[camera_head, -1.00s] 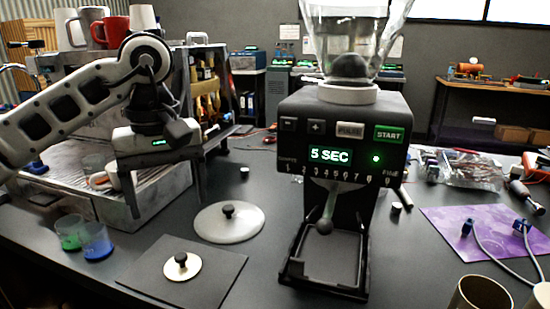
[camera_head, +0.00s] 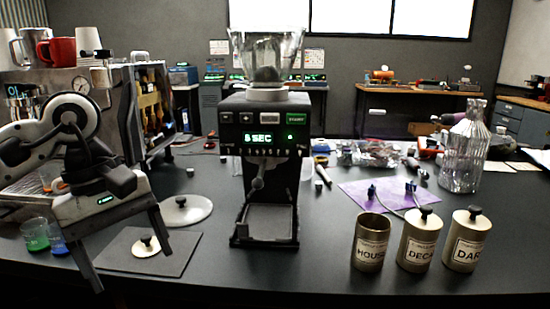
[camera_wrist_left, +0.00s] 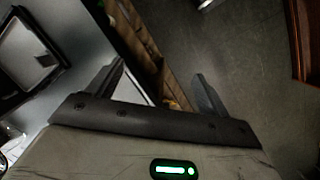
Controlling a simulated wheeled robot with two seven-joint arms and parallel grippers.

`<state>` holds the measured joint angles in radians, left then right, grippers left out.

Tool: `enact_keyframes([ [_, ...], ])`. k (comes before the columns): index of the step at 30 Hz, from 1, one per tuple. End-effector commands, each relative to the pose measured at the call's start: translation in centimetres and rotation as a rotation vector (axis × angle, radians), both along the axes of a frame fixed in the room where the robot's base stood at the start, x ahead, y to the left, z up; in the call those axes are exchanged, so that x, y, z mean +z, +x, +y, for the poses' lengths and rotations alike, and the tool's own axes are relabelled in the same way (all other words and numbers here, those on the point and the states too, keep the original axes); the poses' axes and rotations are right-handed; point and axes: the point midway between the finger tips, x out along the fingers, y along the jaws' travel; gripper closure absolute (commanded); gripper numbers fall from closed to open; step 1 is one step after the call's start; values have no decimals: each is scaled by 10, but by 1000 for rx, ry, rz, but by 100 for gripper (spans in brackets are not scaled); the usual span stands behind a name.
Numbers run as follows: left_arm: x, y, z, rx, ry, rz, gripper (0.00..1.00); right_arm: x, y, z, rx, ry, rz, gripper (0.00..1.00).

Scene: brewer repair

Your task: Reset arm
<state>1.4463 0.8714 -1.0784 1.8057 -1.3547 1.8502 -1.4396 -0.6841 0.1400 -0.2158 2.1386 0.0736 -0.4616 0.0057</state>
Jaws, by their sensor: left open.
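My left gripper (camera_head: 134,258) is open and empty at the left of the head view, in front of the espresso machine (camera_head: 120,120) and over the near left part of the table. Its two fingers (camera_wrist_left: 160,85) stand wide apart in the left wrist view, with nothing between them. My right gripper does not show.
A black grinder (camera_head: 266,160) reading "5 SEC" stands mid-table. Three canisters (camera_head: 418,240) stand at the front right, the left one without a lid. A glass bottle (camera_head: 464,150) is behind them. Green and blue cups (camera_head: 36,234) are by the left gripper. The table before the grinder is clear.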

Motion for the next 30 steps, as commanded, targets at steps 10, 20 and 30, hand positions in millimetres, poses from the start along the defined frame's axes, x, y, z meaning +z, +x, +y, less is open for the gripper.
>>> enact_keyframes([
  [10,-37,-44,-118,123,-476,329,20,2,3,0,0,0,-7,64],
  [20,7,-66,-212,721,-1171,1336,20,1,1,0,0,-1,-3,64],
  [30,-100,5,-136,-1307,1106,-2159,20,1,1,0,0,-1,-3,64],
])
